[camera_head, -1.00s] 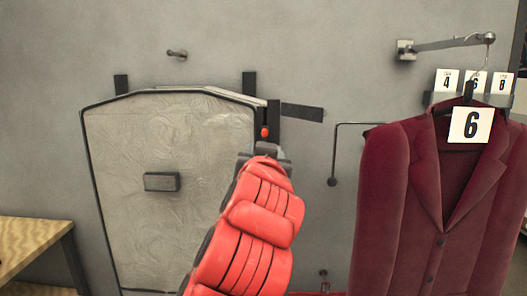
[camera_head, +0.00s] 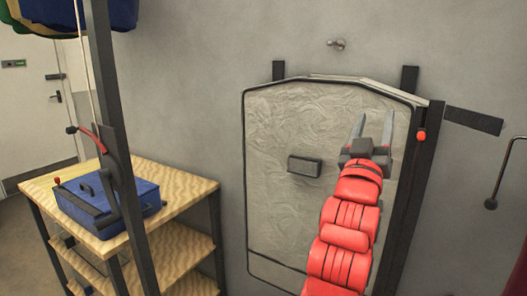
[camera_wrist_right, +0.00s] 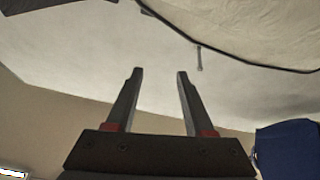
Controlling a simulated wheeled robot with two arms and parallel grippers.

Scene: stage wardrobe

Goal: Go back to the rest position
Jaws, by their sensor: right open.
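My right gripper (camera_head: 372,135) shows in the head view at the end of my red arm, in front of the right part of a pale panel (camera_head: 290,215) with a dark edge. Its two fingers are apart with nothing between them. The right wrist view also shows the gripper (camera_wrist_right: 155,75) open and empty, with pale surfaces beyond the fingertips. My left gripper is in neither view. My right arm hides part of the panel's lower right.
A wooden shelf unit (camera_head: 195,185) with a blue box (camera_head: 100,208) on top stands at the left, behind a dark upright post (camera_head: 100,60). A wall peg (camera_head: 336,44) is above the panel. A dark hooked rod (camera_head: 497,185) is at the right edge.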

